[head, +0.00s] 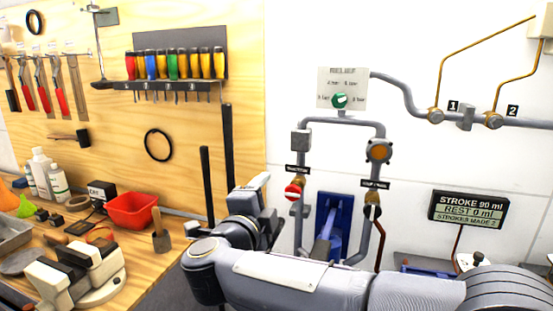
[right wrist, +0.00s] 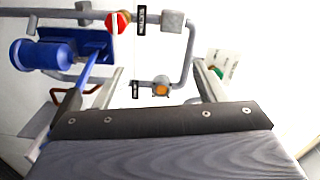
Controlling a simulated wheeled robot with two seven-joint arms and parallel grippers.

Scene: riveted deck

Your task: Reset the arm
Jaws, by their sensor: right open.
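My right arm comes in from the right along the bottom of the head view. Its gripper (head: 257,207) is in front of the pipework, left of the blue hand pump (head: 335,222). In the right wrist view the right gripper (right wrist: 158,72) has its two fingers wide apart, with nothing between them. That view shows the blue pump (right wrist: 45,55), the red valve handle (right wrist: 118,22) and the orange-faced fitting (right wrist: 160,87) beyond the fingers. My forearm hides the pump's lower part in the head view. My left gripper is not in view.
A wooden bench at left holds a red bin (head: 132,211), bottles (head: 50,175) and a cream block fixture (head: 75,275). Screwdrivers (head: 175,65) hang above. The wall carries a green knob (head: 340,100), grey pipes and a display (head: 468,210) reading "STROKE 90 ml, REST 0 ml, STROKES MADE 2".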

